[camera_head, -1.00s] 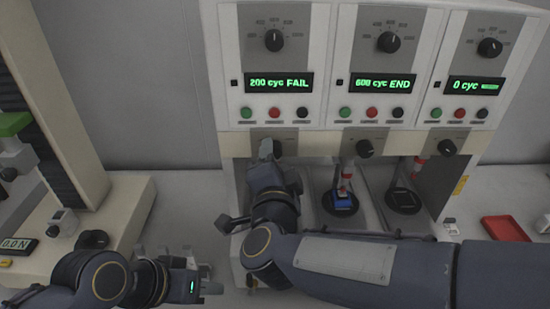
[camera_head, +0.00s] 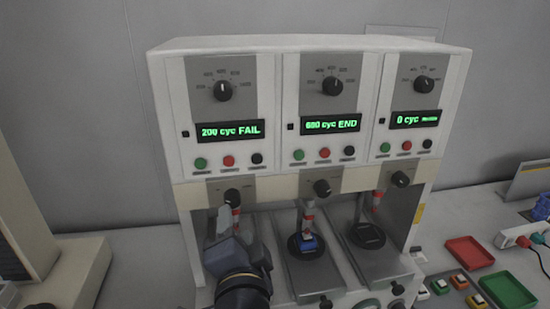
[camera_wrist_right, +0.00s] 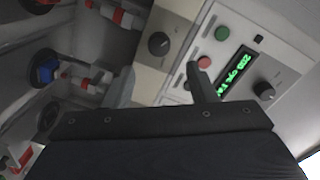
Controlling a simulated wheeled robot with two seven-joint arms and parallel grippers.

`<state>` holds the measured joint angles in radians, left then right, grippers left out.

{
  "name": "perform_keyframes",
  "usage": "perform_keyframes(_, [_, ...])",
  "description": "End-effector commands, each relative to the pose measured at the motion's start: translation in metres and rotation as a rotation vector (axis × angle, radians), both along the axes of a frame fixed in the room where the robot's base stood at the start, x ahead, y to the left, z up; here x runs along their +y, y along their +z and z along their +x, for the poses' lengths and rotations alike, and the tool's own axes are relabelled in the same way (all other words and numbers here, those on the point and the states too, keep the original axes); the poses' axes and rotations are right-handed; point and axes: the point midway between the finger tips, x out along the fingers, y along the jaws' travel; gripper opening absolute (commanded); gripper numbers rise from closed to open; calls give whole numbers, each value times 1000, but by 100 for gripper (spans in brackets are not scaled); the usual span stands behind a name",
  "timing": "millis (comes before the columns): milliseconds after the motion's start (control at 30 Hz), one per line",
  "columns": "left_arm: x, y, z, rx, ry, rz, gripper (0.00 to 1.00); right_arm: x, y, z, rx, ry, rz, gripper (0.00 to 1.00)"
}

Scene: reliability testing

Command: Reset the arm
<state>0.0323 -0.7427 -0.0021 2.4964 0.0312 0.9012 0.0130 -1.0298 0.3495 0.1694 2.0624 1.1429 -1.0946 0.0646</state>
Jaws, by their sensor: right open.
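The test machine (camera_head: 310,185) has three stations side by side. The left display (camera_head: 230,130) reads 200 cyc FAIL, the middle display (camera_head: 331,125) appears to read 600 cyc END, and the right display (camera_head: 415,119) reads 0 cyc. My right gripper (camera_head: 226,232) is in front of the left station's bay, below its lower knob (camera_head: 232,196), and covers much of that bay. In the right wrist view my right gripper (camera_wrist_right: 163,85) shows two fingers apart with nothing visible between them; the panel and a display (camera_wrist_right: 238,70) lie behind. My left gripper is out of view.
A blue switch (camera_head: 308,243) sits on the round fixture in the middle bay. The right bay's round fixture (camera_head: 367,236) looks empty. A red tray (camera_head: 468,252), a green tray (camera_head: 508,291) and several small switches are at right. A beige instrument base (camera_head: 75,275) stands at left.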

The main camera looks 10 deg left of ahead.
Motion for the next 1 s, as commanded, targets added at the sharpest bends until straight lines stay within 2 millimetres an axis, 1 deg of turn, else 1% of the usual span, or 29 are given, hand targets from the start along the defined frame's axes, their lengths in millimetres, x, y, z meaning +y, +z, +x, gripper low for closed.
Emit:
perform_keyframes(33, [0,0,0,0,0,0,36,-11,5,8,-1,15,5,51])
perform_keyframes(67, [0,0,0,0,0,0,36,-17,8,13,-1,36,4,51])
perform_keyframes(133, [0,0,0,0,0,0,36,-38,15,24,-2,96,-8,51])
perform_keyframes(167, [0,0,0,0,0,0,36,-49,17,29,-2,125,-20,51])
perform_keyframes(200, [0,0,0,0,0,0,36,-66,18,32,0,167,-45,51])
perform_keyframes(267, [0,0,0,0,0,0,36,-93,15,32,10,230,-98,51])
perform_keyframes(300, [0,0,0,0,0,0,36,-111,9,29,24,268,-142,51])
perform_keyframes(333, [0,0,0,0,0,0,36,-125,3,25,39,294,-178,51])
perform_keyframes(367, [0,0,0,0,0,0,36,-139,-4,19,58,318,-217,51])
perform_keyframes(400, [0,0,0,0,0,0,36,-158,-15,11,88,346,-271,51])
perform_keyframes(467, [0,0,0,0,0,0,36,-187,-37,-7,152,383,-357,51])
perform_keyframes(500, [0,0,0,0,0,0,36,-207,-54,-21,204,402,-415,51])
perform_keyframes(567, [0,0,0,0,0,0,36,-234,-79,-45,295,424,-493,51])
perform_keyframes(600, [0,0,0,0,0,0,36,-250,-95,-60,355,433,-535,51])
perform_keyframes(700, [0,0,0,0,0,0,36,-280,-127,-97,500,450,-614,51])
perform_keyframes(800, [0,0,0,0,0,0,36,-300,-149,-126,612,457,-659,51])
perform_keyframes(833, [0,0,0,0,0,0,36,-303,-153,-132,636,459,-666,51])
perform_keyframes(900, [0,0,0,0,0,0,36,-309,-160,-142,677,462,-678,51])
perform_keyframes(1000, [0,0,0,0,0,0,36,-312,-164,-149,702,465,-686,51])
